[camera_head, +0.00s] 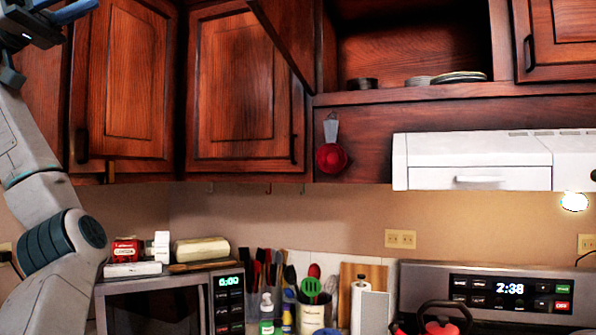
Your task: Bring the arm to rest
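My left arm (45,235) comes in from the left and reaches up along the left edge of the view. My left gripper (58,10) is at the top left corner, in front of the upper cabinets. Blue finger parts show there, but the frame cuts the gripper off, and I cannot tell whether it is open or shut. No held object is visible. My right arm and gripper are not in view.
An open cabinet (410,45) holds plates (458,77), its door (285,40) swung out. Closed cabinets (245,90) are at left. A microwave (165,305) with packages on top stands near my arm. A white range hood (475,160) hangs above a stove (500,290).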

